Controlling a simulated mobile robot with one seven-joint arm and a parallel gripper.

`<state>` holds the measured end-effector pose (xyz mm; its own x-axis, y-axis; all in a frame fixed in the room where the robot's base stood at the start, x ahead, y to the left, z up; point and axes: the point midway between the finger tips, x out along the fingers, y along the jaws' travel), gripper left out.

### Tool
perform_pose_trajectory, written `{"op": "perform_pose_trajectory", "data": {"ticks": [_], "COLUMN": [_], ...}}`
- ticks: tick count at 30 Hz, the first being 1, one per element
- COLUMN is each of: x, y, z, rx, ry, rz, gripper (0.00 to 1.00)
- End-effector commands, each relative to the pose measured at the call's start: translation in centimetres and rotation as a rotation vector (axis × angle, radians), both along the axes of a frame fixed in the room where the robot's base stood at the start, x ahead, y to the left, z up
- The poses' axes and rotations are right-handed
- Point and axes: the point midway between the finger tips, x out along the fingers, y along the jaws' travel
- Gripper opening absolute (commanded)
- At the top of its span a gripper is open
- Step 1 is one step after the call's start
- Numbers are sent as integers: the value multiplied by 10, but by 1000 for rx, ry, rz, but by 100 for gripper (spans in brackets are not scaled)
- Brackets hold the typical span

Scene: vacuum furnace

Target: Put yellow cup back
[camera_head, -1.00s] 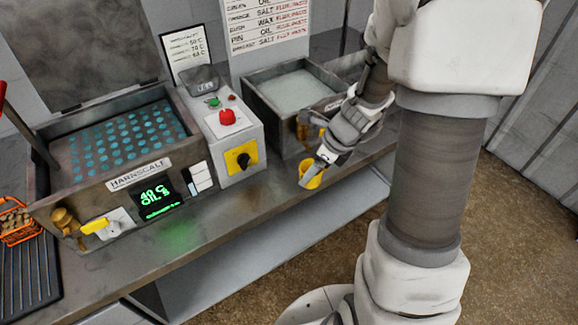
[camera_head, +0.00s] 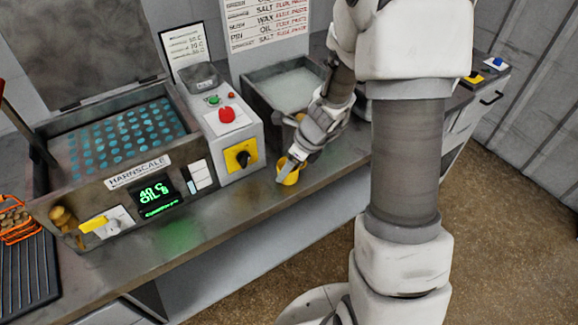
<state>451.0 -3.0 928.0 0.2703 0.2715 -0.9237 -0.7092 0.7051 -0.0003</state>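The yellow cup (camera_head: 289,175) is small and looks upright at the front of the metal bench, right of the control box. My gripper (camera_head: 288,166) reaches down to it from the upper right, with its fingers at the cup's rim and side. The gripper appears shut on the cup. A finger hides part of the cup, and I cannot tell whether its base touches the bench top.
The control box (camera_head: 228,135) with a red button and the HARNSCALE tank (camera_head: 140,172) stand left of the cup. A second open tank (camera_head: 262,112) is behind my gripper. Bare bench top (camera_head: 235,205) lies left of the cup, along the front edge.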

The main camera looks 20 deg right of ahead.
Motion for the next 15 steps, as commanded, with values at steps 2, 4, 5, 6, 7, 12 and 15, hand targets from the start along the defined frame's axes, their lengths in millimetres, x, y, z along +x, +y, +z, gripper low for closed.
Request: {"op": "perform_pose_trajectory", "data": {"ticks": [2, 4, 5, 6, 7, 12, 15], "x": [0, 0, 0, 0, 0, 0, 0], "y": [0, 0, 0, 0, 0, 0, 0], "z": [-4, -3, -2, -2, -2, -2, 0], "rx": [0, 0, 0, 0, 0, 0, 0], "ry": [0, 0, 0, 0, 0, 0, 0], "rz": [0, 0, 0, 0, 0, 0, 0], "gripper": [0, 77, 81, 81, 81, 81, 81]}}
